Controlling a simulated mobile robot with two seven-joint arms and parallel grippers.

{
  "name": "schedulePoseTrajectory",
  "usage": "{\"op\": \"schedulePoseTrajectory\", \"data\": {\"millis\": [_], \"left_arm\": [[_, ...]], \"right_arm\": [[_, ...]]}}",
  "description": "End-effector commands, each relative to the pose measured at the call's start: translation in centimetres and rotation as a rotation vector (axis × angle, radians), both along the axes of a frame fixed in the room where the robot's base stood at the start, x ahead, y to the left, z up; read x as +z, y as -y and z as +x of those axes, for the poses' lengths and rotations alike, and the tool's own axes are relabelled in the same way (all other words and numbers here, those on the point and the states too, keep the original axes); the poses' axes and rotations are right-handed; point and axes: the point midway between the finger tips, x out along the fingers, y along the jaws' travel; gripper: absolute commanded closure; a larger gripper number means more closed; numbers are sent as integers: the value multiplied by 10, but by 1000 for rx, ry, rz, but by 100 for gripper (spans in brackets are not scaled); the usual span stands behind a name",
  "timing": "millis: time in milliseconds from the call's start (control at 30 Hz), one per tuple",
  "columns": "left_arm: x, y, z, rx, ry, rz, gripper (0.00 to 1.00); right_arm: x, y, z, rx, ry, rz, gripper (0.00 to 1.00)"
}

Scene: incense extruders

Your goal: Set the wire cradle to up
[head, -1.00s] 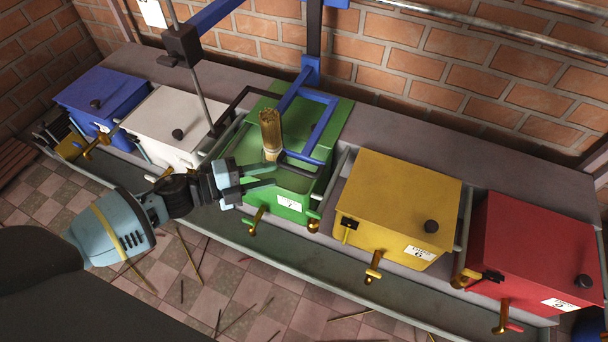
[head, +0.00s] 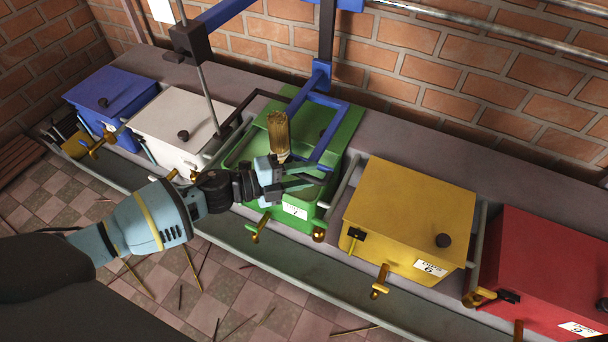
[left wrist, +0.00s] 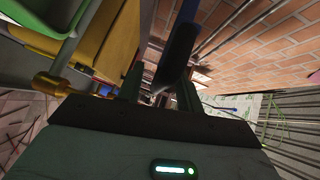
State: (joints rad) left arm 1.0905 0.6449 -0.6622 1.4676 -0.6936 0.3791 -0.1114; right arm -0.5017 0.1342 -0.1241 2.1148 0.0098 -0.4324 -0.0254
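A blue frame (head: 333,143) reaches out from a blue clamp on the upright post over the green extruder box (head: 343,137). It looks like the wire cradle, with its front end low over the box. My left gripper (head: 312,182) is just in front of that end, over the front of the green box, its two fingers apart. In the left wrist view a dark bar (left wrist: 178,50) passes in front of the parted fingers (left wrist: 160,90); I cannot tell whether they touch it. A brown-gold bundle (head: 277,135) stands upright just behind the gripper. My right gripper is not in view.
Blue (head: 110,92), white (head: 180,125), yellow (head: 410,215) and red (head: 545,265) boxes stand in the row on the grey bench. Brass taps line the front. A brick wall stands behind.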

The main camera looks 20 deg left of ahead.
Motion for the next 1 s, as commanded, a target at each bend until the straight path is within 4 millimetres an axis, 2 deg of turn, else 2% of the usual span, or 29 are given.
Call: {"op": "schedulePoseTrajectory", "data": {"millis": [267,500,567,867,1000], "left_arm": [[0,1,1,0,-1,1,64],[0,1,1,0,-1,1,94],[0,1,1,0,-1,1,100],[1,1,1,0,-1,1,100],[10,1,1,0,1,1,100]], "right_arm": [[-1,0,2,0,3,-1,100],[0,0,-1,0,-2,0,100],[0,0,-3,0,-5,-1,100],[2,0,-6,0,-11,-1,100],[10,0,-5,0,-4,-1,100]]}}
